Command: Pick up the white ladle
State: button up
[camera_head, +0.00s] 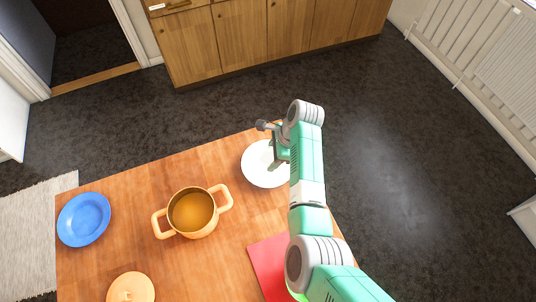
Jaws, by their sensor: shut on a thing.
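My gripper (271,134) is above the far edge of the table, over the back of a white plate (257,174). The fingertips are mostly hidden too. My arm covers the right side of the plate. No other ladle shows in view.
An orange pot (190,235) with two handles and yellowish contents stands on the wooden table (130,230). A blue plate (84,219) lies at left, and an orange lid (131,289) at front. A red mat (266,262) lies partly under my arm. Wooden cabinets (245,40) stand beyond open floor.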

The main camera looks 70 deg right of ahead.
jog(key=s+p, duration=0.1)
jog(key=s, duration=0.4)
jog(key=s+a+p, duration=0.1)
jog(key=s, duration=0.4)
jog(key=s+r+p, duration=0.1)
jog(key=s, duration=0.4)
jog(key=shift+a, duration=0.2)
jog(key=shift+w, duration=0.1)
